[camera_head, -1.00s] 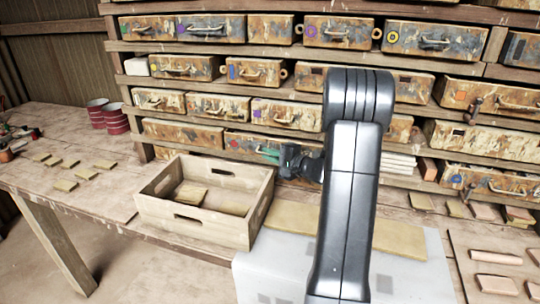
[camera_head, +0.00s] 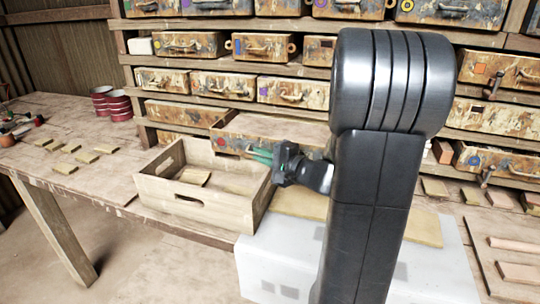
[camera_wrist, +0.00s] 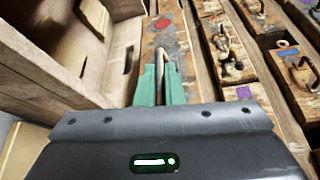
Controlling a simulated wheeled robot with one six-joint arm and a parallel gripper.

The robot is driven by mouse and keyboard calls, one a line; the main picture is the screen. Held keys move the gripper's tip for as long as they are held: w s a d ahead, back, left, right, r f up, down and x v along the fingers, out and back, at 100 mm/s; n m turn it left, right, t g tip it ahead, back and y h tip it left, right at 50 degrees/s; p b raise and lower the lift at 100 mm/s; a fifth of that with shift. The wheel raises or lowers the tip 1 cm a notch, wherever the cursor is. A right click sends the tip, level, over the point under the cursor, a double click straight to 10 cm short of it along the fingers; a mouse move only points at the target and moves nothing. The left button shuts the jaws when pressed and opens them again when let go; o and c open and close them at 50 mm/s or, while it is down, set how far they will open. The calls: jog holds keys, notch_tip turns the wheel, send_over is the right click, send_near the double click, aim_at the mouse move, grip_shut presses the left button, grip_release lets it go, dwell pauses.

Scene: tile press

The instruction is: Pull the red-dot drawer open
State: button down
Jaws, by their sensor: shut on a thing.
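The red-dot drawer (camera_head: 275,126) stands partly out of the shelf in the head view, its light brown top showing. Its rusty front carries a red dot, clear in the wrist view (camera_wrist: 163,23). My gripper (camera_head: 258,154) is at the drawer's front. In the wrist view, its green fingers (camera_wrist: 160,72) are shut on the pale handle (camera_wrist: 167,58) of the drawer. The fingers hide part of the handle, and my arm hides the shelf to the right.
An open wooden crate (camera_head: 232,215) with tiles inside stands on the bench just in front and left of the drawer. More rusty drawers (camera_head: 292,92) fill the shelf above. A white block with a tan board (camera_head: 405,226) lies on the right.

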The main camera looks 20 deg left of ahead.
jog(key=s+b, duration=0.2)
jog(key=s, duration=0.5)
jog(key=shift+s+d+f, duration=0.15)
jog(key=shift+d+f, duration=0.05)
jog(key=c, duration=1.5)
grip_release()
jog(key=shift+s+r, duration=0.1)
jog(key=shift+c, duration=0.2)
jog(key=shift+d+r, duration=0.1)
jog(key=shift+d, duration=0.35)
jog(key=f+b+v, duration=0.1)
jog(key=v, duration=1.2)
jog(key=shift+r, duration=0.45)
jog(key=shift+a, duration=0.2)
jog(key=r+x, duration=0.1)
jog(key=x, duration=1.2)
jog(key=shift+a+f+p, duration=0.25)
jog(key=shift+f+p, duration=0.2)
